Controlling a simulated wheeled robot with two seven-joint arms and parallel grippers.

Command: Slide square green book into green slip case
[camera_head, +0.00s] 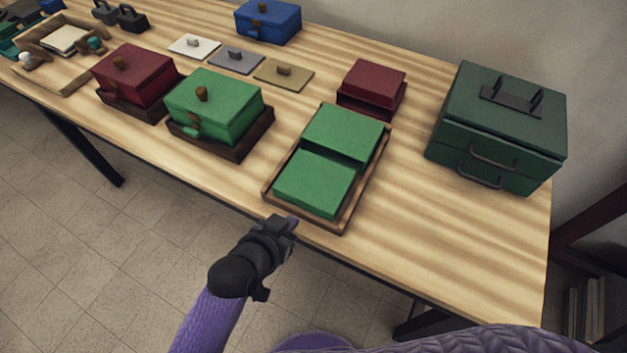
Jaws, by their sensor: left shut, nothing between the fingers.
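A wooden tray (357,186) near the front edge of the table holds two green pieces. The far piece, which looks like the green slip case (345,130), stands higher and has a dark face toward the near piece. The near piece, which looks like the square green book (312,182), lies flat in front of that face. I cannot tell whether any of the book is inside the case. My left gripper (291,226) is shut and empty, just off the tray's near left corner by the table edge. My right gripper is not in view.
A green lidded box (215,103) and a dark red box (135,73) stand left of the tray. A small red box (373,85) stands behind it. A large dark green case (500,120) stands at the right. The table's front right is clear.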

